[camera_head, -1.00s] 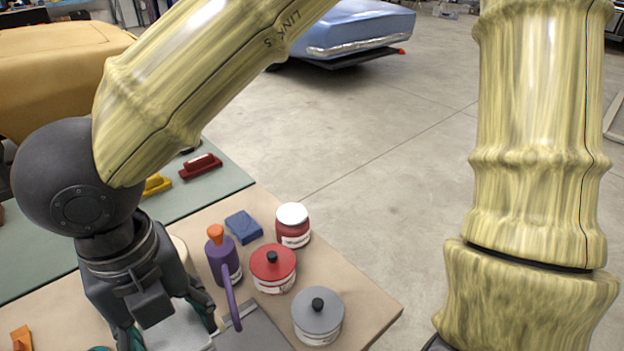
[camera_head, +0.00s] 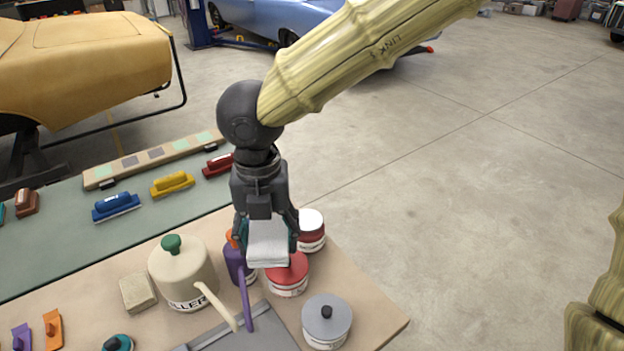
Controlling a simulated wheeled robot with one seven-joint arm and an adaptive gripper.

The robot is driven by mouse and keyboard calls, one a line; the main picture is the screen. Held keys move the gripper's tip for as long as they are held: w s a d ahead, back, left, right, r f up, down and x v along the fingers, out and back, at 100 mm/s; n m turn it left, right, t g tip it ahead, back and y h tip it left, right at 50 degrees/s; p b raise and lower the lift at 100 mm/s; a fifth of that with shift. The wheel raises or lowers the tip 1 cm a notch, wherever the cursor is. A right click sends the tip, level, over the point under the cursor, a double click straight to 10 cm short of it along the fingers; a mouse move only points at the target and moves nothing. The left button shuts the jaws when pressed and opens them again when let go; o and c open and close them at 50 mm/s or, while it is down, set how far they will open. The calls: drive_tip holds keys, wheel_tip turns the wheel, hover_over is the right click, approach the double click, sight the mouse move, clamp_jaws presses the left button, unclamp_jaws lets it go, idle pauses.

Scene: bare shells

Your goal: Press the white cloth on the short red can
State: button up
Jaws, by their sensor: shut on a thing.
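My gripper (camera_head: 268,234) is shut on a white cloth (camera_head: 267,248), which looks like a folded pad with teal at its sides. The cloth is in front of the red-lidded can in this view. A short red can (camera_head: 289,279) with a red lid and white label stands just below and right of the cloth, its upper left partly hidden. I cannot tell whether the cloth touches either can.
A purple bottle (camera_head: 235,266) with an orange top stands left of the cloth. A grey-lidded can (camera_head: 326,320) is near the bench's right edge. A cream pot (camera_head: 183,270) and a tan block (camera_head: 138,292) are further left. Blue, yellow and red hand blocks lie on the green mat (camera_head: 60,240).

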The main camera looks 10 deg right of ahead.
drive_tip(key=w+d+f+m+p, duration=0.1)
drive_tip(key=w+d+f+p, duration=0.1)
drive_tip(key=w, duration=0.3)
drive_tip(key=w+d+f+m+p, duration=0.1)
drive_tip(key=w+d+p, duration=0.1)
drive_tip(key=w, duration=0.4)
drive_tip(key=p, duration=0.3)
approach(308, 220)
drive_tip(key=shift+m, duration=0.4)
drive_tip(key=shift+f+b, duration=2.55)
drive_tip(key=shift+f, duration=0.35)
drive_tip(key=shift+f, duration=0.6)
drive_tip(key=shift+r, duration=0.1)
wheel_tip(308, 220, up, 7)
drive_tip(key=p, duration=0.6)
